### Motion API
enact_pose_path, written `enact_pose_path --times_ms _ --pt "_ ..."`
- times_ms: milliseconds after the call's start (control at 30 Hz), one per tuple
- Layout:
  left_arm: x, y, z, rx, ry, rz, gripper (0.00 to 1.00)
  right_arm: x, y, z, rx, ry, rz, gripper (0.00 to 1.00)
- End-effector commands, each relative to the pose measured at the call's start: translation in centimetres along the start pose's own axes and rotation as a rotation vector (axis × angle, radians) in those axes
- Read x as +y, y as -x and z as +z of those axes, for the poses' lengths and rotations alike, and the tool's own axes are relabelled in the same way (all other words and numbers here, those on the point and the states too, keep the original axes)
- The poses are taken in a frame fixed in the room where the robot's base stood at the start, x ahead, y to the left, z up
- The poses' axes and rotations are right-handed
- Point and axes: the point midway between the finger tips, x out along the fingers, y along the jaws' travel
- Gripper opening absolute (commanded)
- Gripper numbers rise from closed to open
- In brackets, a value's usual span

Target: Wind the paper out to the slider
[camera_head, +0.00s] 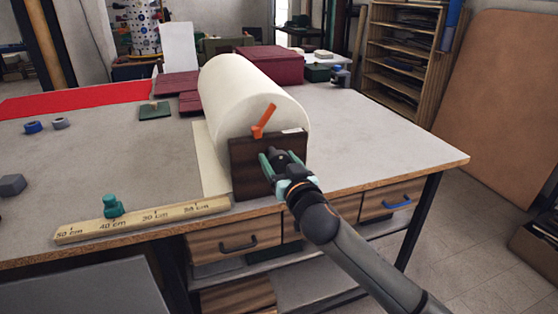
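A large cream paper roll (240,90) lies on the workbench behind a dark wooden end panel (243,160). An orange crank (264,121) is on the panel's front, its arm tilted up to the right. A short strip of paper (212,172) lies flat on the bench left of the roll. A wooden ruler (160,217) runs along the front edge, and the green slider (113,206) stands on it near the 40 cm mark, left of the paper's edge. My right gripper (277,160) is in front of the panel, below the crank, its fingers apart. My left gripper is not in view.
A grey block (12,185), blue and grey rings (33,127) and a green pad (155,111) lie on the left of the bench. Dark red boxes (273,64) stand behind the roll. The bench between the paper and the slider is clear. Drawers (235,240) sit below.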

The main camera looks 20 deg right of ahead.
Motion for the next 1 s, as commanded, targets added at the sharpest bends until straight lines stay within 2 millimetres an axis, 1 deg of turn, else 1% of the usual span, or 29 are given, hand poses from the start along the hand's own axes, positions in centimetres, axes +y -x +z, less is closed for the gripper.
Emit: enact_pose_path --times_ms 33,67,600,1000 --pt "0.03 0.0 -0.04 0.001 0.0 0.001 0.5 0.0 0.01 0.01 0.0 0.0 0.0 0.65" --pt "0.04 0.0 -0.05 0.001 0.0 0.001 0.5 0.0 0.01 0.01 0.0 0.0 0.0 0.62" --pt "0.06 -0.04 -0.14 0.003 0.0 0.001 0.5 0.0 0.02 0.03 0.0 0.0 0.0 0.01" --pt "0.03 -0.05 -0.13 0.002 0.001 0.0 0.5 0.04 0.03 0.03 -0.001 -0.001 0.0 0.0"
